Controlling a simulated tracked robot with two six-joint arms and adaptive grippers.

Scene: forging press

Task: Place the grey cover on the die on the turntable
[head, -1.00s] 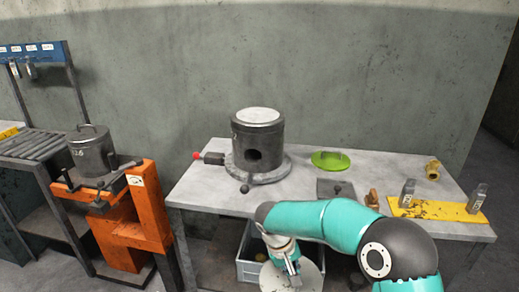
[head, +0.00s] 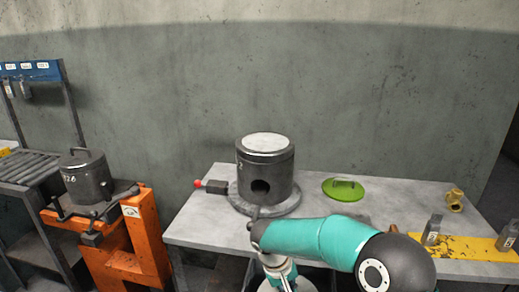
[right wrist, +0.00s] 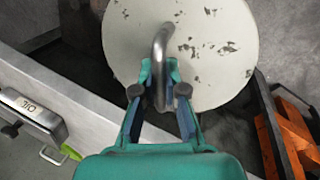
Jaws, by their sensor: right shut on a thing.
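The die (head: 265,170) is a dark upright cylinder with a light top and a round hole in its front. It stands on the round grey turntable (head: 237,200) on the table. My right gripper (right wrist: 160,82) is shut on the bent handle of the pale grey round cover (right wrist: 205,50), whose face has chipped spots. In the head view the right gripper (head: 281,278) is low, in front of the table edge, with the cover (head: 302,285) mostly cut off by the picture's bottom. The cover is apart from the die. My left gripper is not in view.
A green lid (head: 343,188), a brass fitting (head: 454,199) and a yellow plate (head: 470,246) with grey blocks lie on the table to the right. A red-tipped handle (head: 209,185) sticks out left of the turntable. A lidded pot (head: 87,178) stands on an orange stand (head: 145,235).

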